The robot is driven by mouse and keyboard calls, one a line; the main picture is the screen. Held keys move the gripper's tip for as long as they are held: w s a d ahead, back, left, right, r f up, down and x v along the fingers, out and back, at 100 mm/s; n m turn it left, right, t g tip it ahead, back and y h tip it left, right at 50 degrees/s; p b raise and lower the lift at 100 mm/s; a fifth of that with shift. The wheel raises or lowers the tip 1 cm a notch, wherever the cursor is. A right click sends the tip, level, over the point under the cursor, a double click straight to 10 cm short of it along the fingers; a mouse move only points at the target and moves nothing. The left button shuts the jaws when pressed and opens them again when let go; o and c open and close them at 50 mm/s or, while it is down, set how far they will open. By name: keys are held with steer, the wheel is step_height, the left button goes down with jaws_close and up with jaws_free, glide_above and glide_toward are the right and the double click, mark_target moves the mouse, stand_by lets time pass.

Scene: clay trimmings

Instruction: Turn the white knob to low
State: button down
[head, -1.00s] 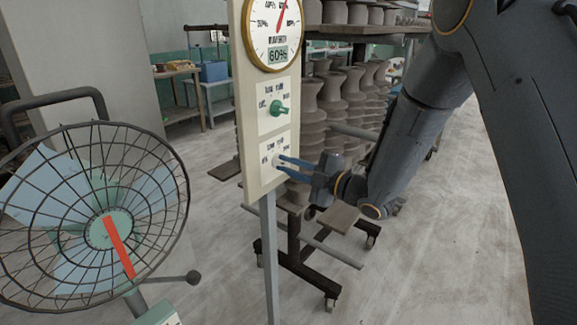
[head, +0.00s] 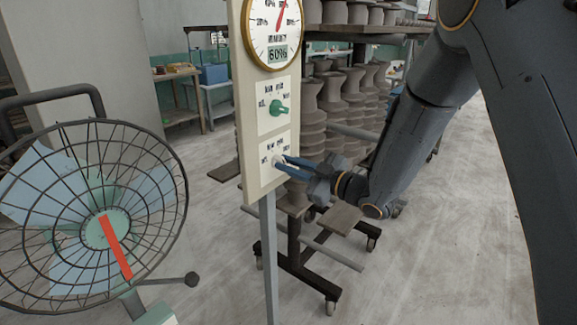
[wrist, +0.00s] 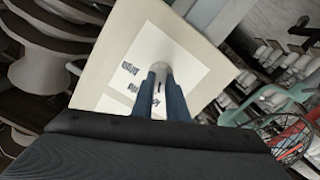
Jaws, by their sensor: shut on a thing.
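The white knob (head: 279,160) sits on the lower white plate of an upright cream panel (head: 257,190). My gripper (head: 284,161) reaches in from the right with its blue fingers shut on the knob. In the wrist view, the white knob (wrist: 159,68) shows between the tips of my gripper (wrist: 160,76), with a dark mark on it. Printed labels surround it on the plate, partly hidden by the fingers. The labels are too blurred to read surely, so I cannot tell which setting the knob points at.
A green knob (head: 279,110) is on the plate above, under a round humidity gauge (head: 272,25) with a 60% display. A caged fan (head: 90,215) stands at the left. A cart with stacked clay pots (head: 345,100) is behind the panel. Floor at the right is clear.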

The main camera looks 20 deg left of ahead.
steer(key=shift+d+f+m, duration=0.1)
steer(key=shift+m, duration=0.4)
steer(key=c, duration=1.7)
jaws_free()
steer(key=shift+c, duration=0.2)
steer(key=shift+d, duration=0.1)
steer(key=b+v, duration=0.2)
steer(key=v, duration=0.5)
steer(key=shift+s+d, duration=0.15)
steer(key=shift+d, duration=0.15)
